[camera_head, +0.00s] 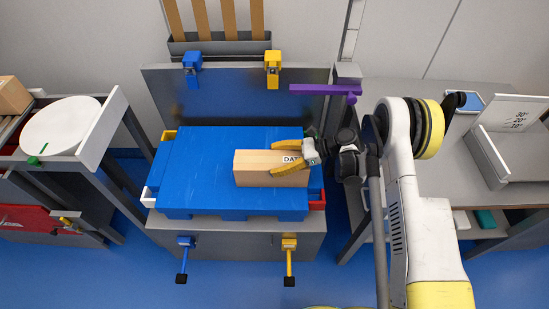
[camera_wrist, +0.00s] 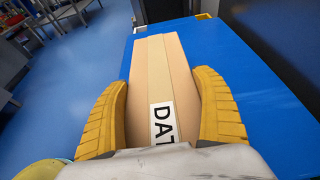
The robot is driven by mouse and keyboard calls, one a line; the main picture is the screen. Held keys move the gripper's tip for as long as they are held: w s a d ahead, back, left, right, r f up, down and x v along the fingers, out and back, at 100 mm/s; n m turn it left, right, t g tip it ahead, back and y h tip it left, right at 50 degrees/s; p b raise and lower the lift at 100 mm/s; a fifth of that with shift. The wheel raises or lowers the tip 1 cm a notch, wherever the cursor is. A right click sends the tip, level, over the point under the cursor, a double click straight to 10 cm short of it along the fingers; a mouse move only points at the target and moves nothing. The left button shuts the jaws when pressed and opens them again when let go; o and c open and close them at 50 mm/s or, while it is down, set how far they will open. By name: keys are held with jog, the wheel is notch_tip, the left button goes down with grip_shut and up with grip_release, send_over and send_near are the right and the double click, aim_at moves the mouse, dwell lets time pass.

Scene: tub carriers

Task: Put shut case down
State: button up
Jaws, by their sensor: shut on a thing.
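The shut case (camera_head: 258,168) is a tan box with a white label reading "DAT". It is over the right part of a blue flat-topped surface (camera_head: 195,170) in the head view. My gripper (camera_head: 285,158) has its yellow fingers on both sides of the case near its right end, shut on it. In the wrist view the case (camera_wrist: 165,75) runs away from me between the yellow fingers (camera_wrist: 165,115). The blue surface (camera_wrist: 225,70) lies below and to the right. I cannot tell whether the case touches the surface or hangs just above it.
Blue (camera_head: 192,65) and yellow (camera_head: 272,65) clamps stand behind the blue surface, with a purple bar (camera_head: 322,90) at the back right. A white round plate (camera_head: 60,127) is on the left bench. A grey table (camera_head: 420,180) stands right. The blue surface's left part is clear.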

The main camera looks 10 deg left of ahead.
jog(key=o, duration=1.4)
jog(key=shift+w+d+r, duration=0.1)
jog(key=shift+d+r, duration=0.15)
jog(key=shift+d, duration=0.1)
jog(key=p+v, duration=0.4)
jog(key=v, duration=0.7)
jog(key=shift+d+p, duration=0.2)
jog(key=shift+p, duration=0.15)
jog(key=shift+f, duration=0.1)
